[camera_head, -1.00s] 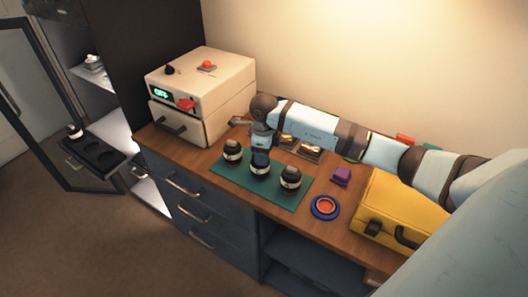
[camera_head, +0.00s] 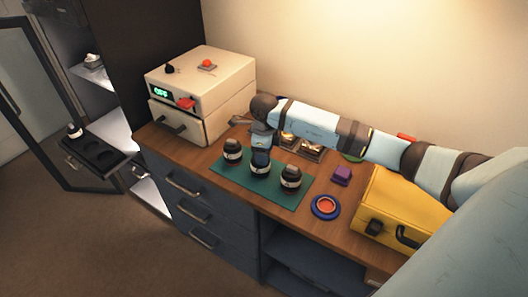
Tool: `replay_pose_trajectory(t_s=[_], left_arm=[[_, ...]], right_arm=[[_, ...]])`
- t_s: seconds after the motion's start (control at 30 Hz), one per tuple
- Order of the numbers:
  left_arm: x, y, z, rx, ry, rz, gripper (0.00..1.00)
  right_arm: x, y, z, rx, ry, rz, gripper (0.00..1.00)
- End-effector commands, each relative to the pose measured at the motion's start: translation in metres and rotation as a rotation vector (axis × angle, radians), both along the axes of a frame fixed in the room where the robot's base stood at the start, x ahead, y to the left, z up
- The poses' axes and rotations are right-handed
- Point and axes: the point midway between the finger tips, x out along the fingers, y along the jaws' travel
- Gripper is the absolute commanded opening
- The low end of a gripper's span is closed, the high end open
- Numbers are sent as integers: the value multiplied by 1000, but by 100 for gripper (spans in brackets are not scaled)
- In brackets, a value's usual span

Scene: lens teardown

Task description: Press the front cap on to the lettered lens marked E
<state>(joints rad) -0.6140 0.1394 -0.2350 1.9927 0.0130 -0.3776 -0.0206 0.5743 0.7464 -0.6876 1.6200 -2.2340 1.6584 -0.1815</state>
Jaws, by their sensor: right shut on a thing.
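Three dark lenses with pale bands stand upright on a green mat (camera_head: 228,172): the left lens (camera_head: 232,151), the middle lens (camera_head: 260,169) and the right lens (camera_head: 290,178). Their letters are too small to read, so I cannot tell which is E. I cannot tell whether the cap is seated. My left gripper is not in view.
A cream machine (camera_head: 200,85) with a green display stands at the back left. A yellow case (camera_head: 400,212), a purple block (camera_head: 341,174) and a blue-red round dish (camera_head: 325,207) are on the right. A dark tray (camera_head: 88,158) with a lens (camera_head: 74,132) projects from the cabinet.

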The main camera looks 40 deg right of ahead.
Motion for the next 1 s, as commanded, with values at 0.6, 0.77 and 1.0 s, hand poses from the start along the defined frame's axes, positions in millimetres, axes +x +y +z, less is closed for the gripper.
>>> replay_pose_trajectory(t_s=[0.6,0.77,1.0], left_arm=[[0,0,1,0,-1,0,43],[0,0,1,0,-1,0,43],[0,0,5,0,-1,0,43]], right_arm=[[0,0,0,1,1,0,100],[0,0,0,1,1,0,100],[0,0,7,0,0,0,100]])
